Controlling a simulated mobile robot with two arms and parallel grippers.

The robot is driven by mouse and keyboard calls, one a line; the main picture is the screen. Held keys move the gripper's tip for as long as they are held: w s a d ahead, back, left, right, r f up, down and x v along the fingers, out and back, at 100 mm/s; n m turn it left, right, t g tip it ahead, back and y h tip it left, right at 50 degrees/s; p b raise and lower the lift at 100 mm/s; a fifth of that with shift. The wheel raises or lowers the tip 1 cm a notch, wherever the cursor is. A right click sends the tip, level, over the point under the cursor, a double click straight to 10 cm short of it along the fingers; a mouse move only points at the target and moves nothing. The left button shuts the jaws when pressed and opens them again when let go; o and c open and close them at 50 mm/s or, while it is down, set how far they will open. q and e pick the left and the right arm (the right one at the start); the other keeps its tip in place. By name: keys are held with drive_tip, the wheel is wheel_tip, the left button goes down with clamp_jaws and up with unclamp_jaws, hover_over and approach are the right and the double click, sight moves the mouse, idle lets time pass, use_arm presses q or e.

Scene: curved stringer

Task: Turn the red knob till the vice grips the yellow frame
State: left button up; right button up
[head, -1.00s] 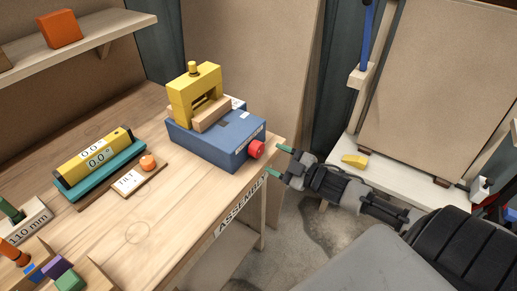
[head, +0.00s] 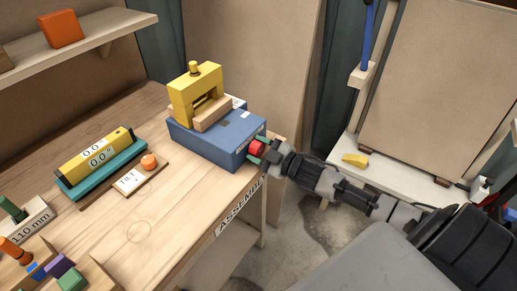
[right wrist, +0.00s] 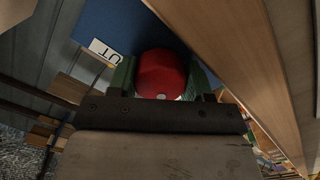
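The yellow frame (head: 193,92) stands upright on the blue vice body (head: 211,142), with a wooden block (head: 213,113) at its front. The red knob (head: 257,148) is on the vice's right end. My right gripper (head: 258,150) has its green fingers on either side of the knob. In the right wrist view the red knob (right wrist: 162,74) sits between the fingers of the right gripper (right wrist: 161,76). I cannot tell whether both fingers press on it. Whether the jaws touch the frame is not clear. My left gripper is not in view.
The wooden bench (head: 180,205) also bears a yellow level on a teal base (head: 96,166), a card with an orange knob (head: 148,162), and small coloured pieces at lower left. A shelf (head: 100,32) runs above. The bench's right edge lies just below the vice.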

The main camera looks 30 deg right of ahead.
drive_tip(key=shift+c, duration=0.9)
drive_tip(key=shift+r+m+p, duration=0.15)
drive_tip(key=shift+m+p, duration=0.65)
drive_tip(key=shift+m, duration=0.1)
drive_tip(key=m+p, duration=0.2)
drive_tip(key=m, duration=0.2)
drive_tip(key=m+p, duration=0.1)
drive_tip(key=m, duration=0.3)
drive_tip(key=shift+p, duration=0.3)
drive_tip(key=shift+m, duration=1.9)
drive_tip(key=shift+f, duration=0.2)
